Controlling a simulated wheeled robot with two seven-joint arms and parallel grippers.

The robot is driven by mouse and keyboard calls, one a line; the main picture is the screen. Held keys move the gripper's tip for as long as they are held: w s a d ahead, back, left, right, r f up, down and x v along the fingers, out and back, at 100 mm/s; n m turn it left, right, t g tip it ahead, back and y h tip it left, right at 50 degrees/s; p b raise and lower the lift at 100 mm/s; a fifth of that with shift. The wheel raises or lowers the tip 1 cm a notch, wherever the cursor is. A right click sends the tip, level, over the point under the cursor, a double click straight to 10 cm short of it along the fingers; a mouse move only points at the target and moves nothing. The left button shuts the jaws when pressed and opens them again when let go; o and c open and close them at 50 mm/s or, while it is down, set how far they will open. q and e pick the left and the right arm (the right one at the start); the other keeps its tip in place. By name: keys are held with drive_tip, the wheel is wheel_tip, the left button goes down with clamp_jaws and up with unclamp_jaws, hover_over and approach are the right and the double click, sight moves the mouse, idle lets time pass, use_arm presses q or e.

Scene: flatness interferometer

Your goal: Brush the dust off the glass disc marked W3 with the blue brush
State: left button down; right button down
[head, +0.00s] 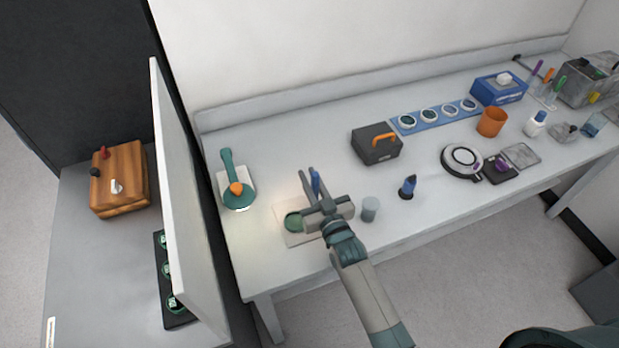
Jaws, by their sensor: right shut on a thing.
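My right gripper (313,190) is over the front left part of the bench. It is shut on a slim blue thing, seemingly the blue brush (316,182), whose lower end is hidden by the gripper. A greenish disc (293,222) lies on a pale square mat (285,209), just left of the gripper and partly covered by it. I cannot read any W3 mark on it. I cannot tell whether the brush touches the disc. My left gripper is not in view.
A green lamp with an orange knob (237,188) stands left of the mat. A grey cup (370,208) and a dark blue item (408,186) stand to the right. Behind are a dark box (376,146) and a blue strip of round discs (407,124). A white partition (180,200) rises at left.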

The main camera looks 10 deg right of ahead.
drive_tip(key=shift+f, duration=0.15)
drive_tip(key=shift+s+d, duration=0.1)
drive_tip(key=shift+d, duration=0.15)
idle(0.3)
drive_tip(key=shift+s+d+p, duration=0.25)
drive_tip(key=shift+d+p, duration=0.05)
drive_tip(key=shift+d, duration=0.25)
drive_tip(key=shift+s+d+p, duration=0.25)
drive_tip(key=shift+d+p, duration=0.05)
drive_tip(key=shift+d, duration=0.2)
idle(1.1)
drive_tip(key=shift+r+p, duration=0.5)
drive_tip(key=shift+p, duration=0.05)
drive_tip(key=shift+w+a, duration=0.1)
drive_tip(key=shift+a, duration=0.1)
idle(0.4)
drive_tip(key=shift+w+a, duration=0.25)
drive_tip(key=shift+a, duration=0.35)
drive_tip(key=shift+w+a, duration=0.25)
drive_tip(key=shift+a, duration=0.3)
drive_tip(key=shift+f+b, duration=0.55)
drive_tip(key=shift+b, duration=0.1)
drive_tip(key=shift+s+d+r, duration=0.1)
drive_tip(key=shift+d, duration=0.2)
